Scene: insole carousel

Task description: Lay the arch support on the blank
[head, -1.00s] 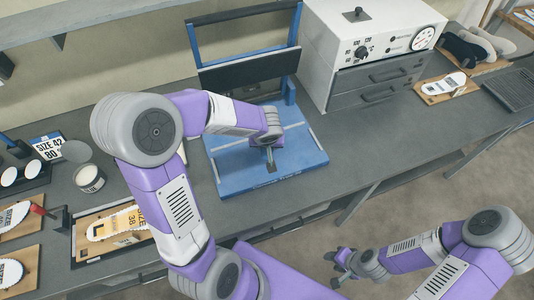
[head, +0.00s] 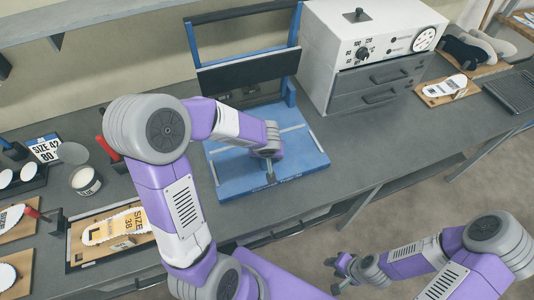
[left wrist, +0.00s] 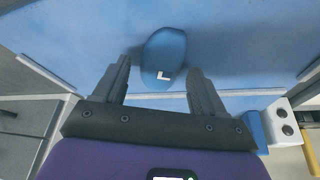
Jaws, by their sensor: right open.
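A blue oval pad marked with a white L (left wrist: 164,58), which looks like the arch support, shows in the left wrist view against a blue surface. My left gripper (left wrist: 160,68) has its fingers apart on either side of the pad, with a gap visible at the left finger. In the head view the left gripper (head: 270,178) is low over the blue press base (head: 230,185), and the pad cannot be made out there. An insole marked SIZE 38 (head: 103,231), perhaps the blank, lies in a wooden tray at left. My right gripper (head: 336,274) is open and empty, beyond the table's front edge.
A black plate in a blue frame (head: 245,72) stands behind the base. A white box with a dial (head: 375,38) and drawers is to its right. Bare tabletop lies right of the base.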

